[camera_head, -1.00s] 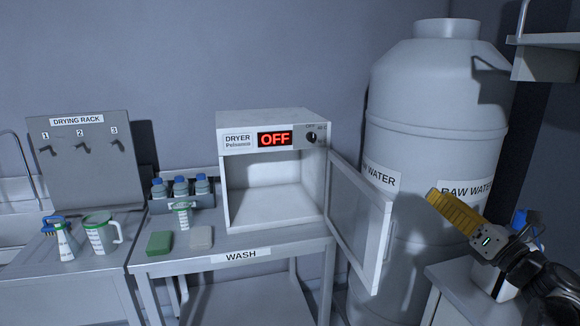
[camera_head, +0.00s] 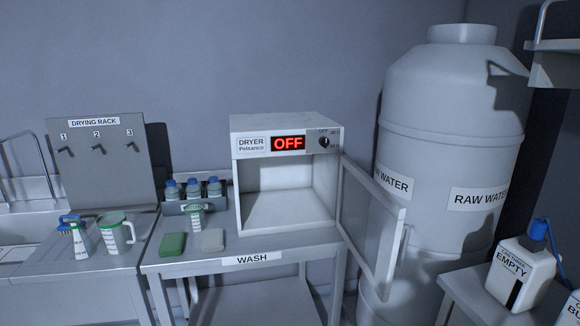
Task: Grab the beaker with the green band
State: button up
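Three white measuring vessels show green. A wide jug-like beaker (camera_head: 117,236) with a green rim band and a side handle stands upright on the left counter. A narrow conical flask (camera_head: 82,242) with a green mark stands just left of it. A small measuring cup (camera_head: 195,218) with a green upper band stands on the wash table (camera_head: 290,244), in front of the bottle rack. I cannot tell for certain which one the task's words mean. My gripper is out of view.
The dryer (camera_head: 250,128) reads OFF, and its glass door (camera_head: 372,230) hangs open to the right. A green sponge (camera_head: 172,245) and a pale block (camera_head: 212,240) lie on the wash table. A raw water tank (camera_head: 450,140) and an EMPTY bottle (camera_head: 515,275) are at right.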

aim_at(195, 218)
jog(key=i+j+u, duration=0.1)
jog(key=j, duration=0.35)
jog(key=i+j+u, duration=0.1)
jog(key=i+j, duration=0.2)
jog(key=j, duration=0.15)
jog(key=i+j+u, duration=0.1)
jog(key=j, duration=0.35)
jog(key=i+j+u, duration=0.1)
jog(key=i+j, duration=0.25)
